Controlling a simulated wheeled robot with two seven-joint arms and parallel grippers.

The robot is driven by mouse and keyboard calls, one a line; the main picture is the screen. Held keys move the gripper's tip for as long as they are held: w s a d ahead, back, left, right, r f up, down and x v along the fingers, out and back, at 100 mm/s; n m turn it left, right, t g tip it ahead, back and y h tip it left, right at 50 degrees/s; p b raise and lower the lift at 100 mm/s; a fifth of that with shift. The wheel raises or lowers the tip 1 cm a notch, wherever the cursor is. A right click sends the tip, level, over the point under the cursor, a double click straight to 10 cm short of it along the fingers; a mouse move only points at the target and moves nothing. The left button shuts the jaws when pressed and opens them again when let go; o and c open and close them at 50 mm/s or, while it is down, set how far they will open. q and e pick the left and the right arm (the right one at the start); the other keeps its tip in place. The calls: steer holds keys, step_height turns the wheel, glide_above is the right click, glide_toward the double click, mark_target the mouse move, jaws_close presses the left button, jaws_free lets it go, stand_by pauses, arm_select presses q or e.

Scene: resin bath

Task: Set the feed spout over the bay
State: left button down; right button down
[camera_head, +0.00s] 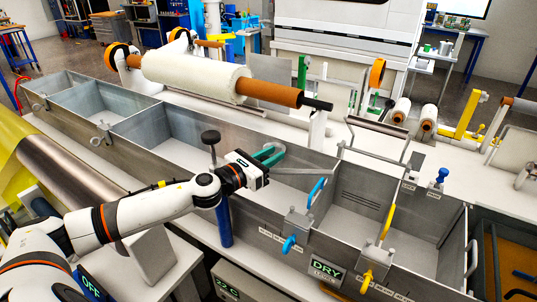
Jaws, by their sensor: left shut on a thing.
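My left gripper (268,156), with teal fingers, is above the front wall of the long grey metal bath (190,160). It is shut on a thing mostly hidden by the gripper. A thin grey bar (308,171), seemingly the feed spout, runs right from the gripper over the middle compartment. A blue post (224,222) stands below my gripper at the front wall, and a black knob (210,138) rises just left of it. I cannot tell how post, knob and bar join. A "DRY" display (326,269) is at the front of the bath. My right gripper is out of view.
Blue (290,243) and yellow (367,280) handles stick out at the bath's front. A metal frame (378,127) rises right of the bar. A white roll (195,75) on a brown core lies behind the bath. The left compartments look empty.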

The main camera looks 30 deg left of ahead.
arm_select(q)
steer(key=shift+s+d+f+m+g+h+b, duration=0.15)
steer(key=shift+s+d+m+g+h+b, duration=0.2)
steer(key=shift+s+m+h, duration=0.25)
steer(key=shift+h, duration=0.3)
steer(key=c, duration=1.2)
jaws_free()
steer(key=shift+s+a+f+b, duration=0.2)
steer(key=shift+s+a+b, duration=0.15)
steer(key=shift+s+b, duration=0.3)
steer(key=shift+r+b+v, duration=0.15)
steer(key=shift+b+v, duration=0.4)
steer(key=shift+v, duration=2.05)
steer(key=shift+r+b+v, duration=0.1)
steer(key=shift+b+v, duration=0.4)
steer(key=shift+v, duration=2.15)
